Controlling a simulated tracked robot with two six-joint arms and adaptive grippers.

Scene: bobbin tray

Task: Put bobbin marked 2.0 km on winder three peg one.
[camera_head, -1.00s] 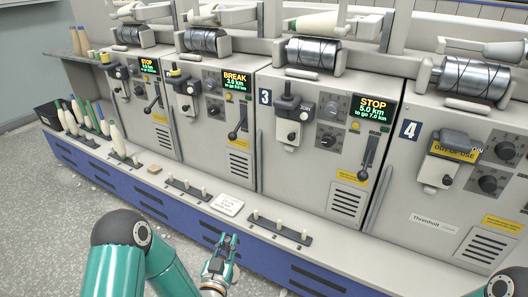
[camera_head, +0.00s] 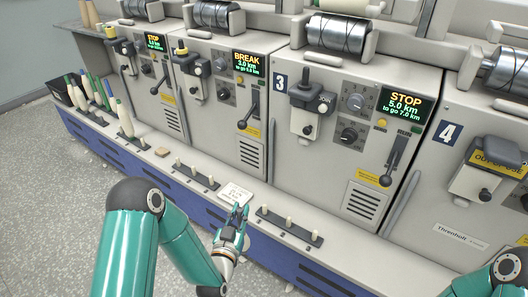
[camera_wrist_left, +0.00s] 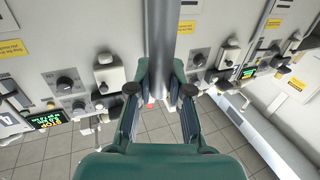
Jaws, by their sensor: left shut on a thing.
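My left gripper (camera_head: 239,212) is over the front ledge beside a white card, low in front of winder three (camera_head: 290,130). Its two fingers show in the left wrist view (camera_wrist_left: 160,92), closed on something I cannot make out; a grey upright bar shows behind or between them. Winder three's dark peg strip (camera_head: 290,228) has several short pale pegs, all bare, just right of the gripper. Bobbins with white, green and blue parts (camera_head: 124,118) stand on pegs at the left end of the ledge. No 2.0 km marking is readable. My right gripper is out of view.
The white card (camera_head: 235,193) lies on the ledge. A second bare peg strip (camera_head: 195,172) and a small tan block (camera_head: 161,152) are left of it. A black bin (camera_head: 60,91) stands at the far left. Winder four (camera_head: 480,190) carries an out-of-use sign.

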